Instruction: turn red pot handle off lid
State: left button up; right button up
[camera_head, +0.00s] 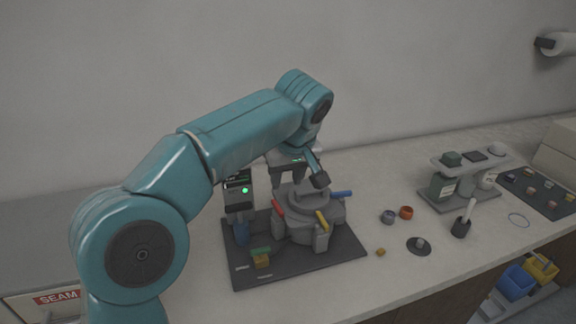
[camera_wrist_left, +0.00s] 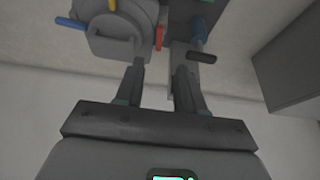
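The grey pot (camera_head: 298,228) stands on a dark base plate, with a round lid (camera_head: 312,197) on top. The red handle (camera_head: 279,208) is at the pot's left rim; the yellow handle (camera_head: 322,221) is at the front and the blue handle (camera_head: 342,194) at the right. My left gripper (camera_head: 287,182) is above the pot's back left side, pointing down. In the left wrist view, its fingers (camera_wrist_left: 160,70) are apart and empty. There the red handle (camera_wrist_left: 159,38) shows just beyond the gap between the fingertips. My right gripper is not in view.
A control box with a green light (camera_head: 238,190) stands left of the pot.

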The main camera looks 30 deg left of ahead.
pick_arm(q)
jog(key=v, duration=0.2)
jog(key=shift+d+r, duration=0.1)
jog(key=shift+r, duration=0.25)
jog(key=shift+s, duration=0.1)
